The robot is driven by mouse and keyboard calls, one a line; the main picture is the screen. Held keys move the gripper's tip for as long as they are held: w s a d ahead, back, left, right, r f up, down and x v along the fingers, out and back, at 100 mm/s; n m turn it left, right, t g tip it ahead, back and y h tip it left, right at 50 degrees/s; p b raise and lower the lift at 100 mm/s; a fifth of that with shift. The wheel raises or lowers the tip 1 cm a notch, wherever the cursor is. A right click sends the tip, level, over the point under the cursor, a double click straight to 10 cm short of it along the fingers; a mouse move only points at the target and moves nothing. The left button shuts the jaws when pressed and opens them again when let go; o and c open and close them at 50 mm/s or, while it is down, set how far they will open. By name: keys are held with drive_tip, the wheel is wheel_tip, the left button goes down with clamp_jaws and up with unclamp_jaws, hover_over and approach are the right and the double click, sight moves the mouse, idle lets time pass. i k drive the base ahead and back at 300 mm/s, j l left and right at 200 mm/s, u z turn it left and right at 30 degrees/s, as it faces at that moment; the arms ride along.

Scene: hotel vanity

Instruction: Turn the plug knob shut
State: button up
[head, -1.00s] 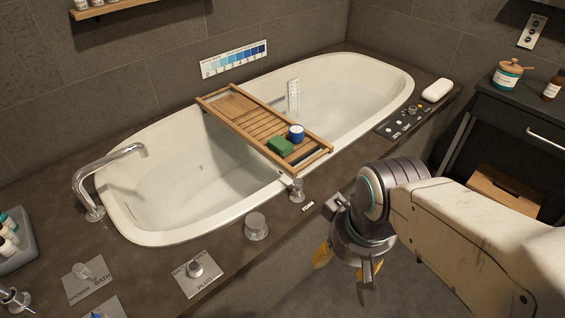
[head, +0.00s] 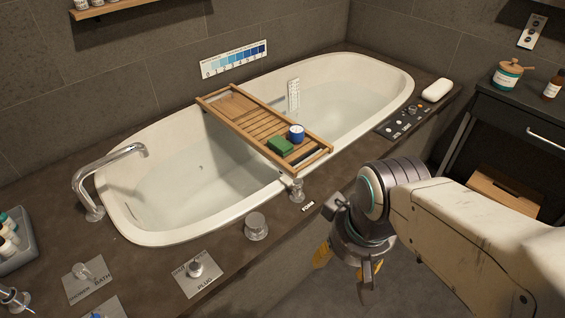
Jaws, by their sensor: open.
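The plug knob (head: 196,268) is a small metal knob on a light plate (head: 202,275) marked PLUG, on the tub's dark front ledge. The plate's other lettering is partly hidden by the knob, and I cannot tell how the knob is turned. The white bathtub (head: 170,236) lies behind it; water appears to stand inside. My gripper (head: 345,275) is open and hangs pointing down in front of the ledge, well to the right of the knob and apart from it. It holds nothing that I can see.
Other fittings stand along the ledge: a shower/bath lever (head: 82,271), a clear round knob (head: 256,226) and a small metal fitting (head: 297,189). A curved faucet (head: 92,185) rises at left. A wooden tray (head: 240,125) spans the tub. A dark cabinet (head: 515,125) stands at right.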

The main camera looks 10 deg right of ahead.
sight(194, 267)
drive_tip(key=u, duration=1.25)
